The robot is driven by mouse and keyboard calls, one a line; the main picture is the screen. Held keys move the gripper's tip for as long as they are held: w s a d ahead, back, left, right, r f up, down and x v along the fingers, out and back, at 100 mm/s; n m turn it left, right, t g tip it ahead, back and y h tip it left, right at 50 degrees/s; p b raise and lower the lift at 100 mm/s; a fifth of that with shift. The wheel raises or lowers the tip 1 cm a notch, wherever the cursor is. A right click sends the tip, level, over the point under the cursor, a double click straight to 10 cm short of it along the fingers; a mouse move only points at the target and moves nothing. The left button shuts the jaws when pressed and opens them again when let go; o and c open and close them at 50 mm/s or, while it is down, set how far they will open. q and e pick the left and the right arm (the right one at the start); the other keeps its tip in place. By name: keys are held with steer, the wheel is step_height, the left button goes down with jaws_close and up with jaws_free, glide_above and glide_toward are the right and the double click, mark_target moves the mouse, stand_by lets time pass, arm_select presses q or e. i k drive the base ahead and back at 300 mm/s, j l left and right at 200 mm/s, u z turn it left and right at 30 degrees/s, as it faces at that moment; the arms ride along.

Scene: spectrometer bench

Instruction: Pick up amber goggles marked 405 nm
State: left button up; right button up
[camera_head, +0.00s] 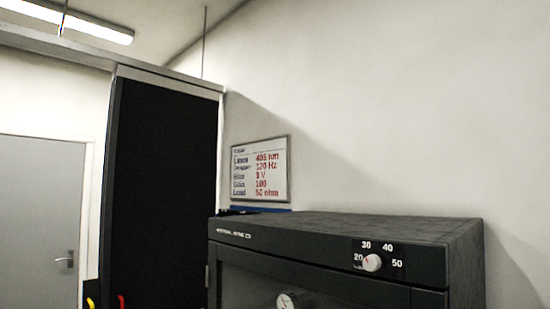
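No amber goggles show in the head view. A white wall sign (259,170) with printed lines, including "405 nm" in red, hangs above the dark cabinet. Neither of my grippers is in view.
A dark grey cabinet (345,233) with a dial (372,263) and a glass front stands at the lower right, with a round gauge (287,302) behind the glass. A tall black panel (160,190) stands left of it. A grey door (40,220) is at far left. Small yellow and red curved items show at the bottom left.

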mark_target(222, 212)
steer(key=i+j, duration=0.3)
steer(key=i+j+z, duration=0.15)
steer(key=i+j, duration=0.3)
steer(key=j, duration=0.15)
steer(key=i+j+z, duration=0.15)
steer(key=j, duration=0.2)
steer(key=i+j, duration=0.1)
steer(key=j, duration=0.2)
steer(key=i+j+z, duration=0.15)
steer(key=j, duration=0.2)
steer(key=i+j, duration=0.1)
steer(key=j, duration=0.25)
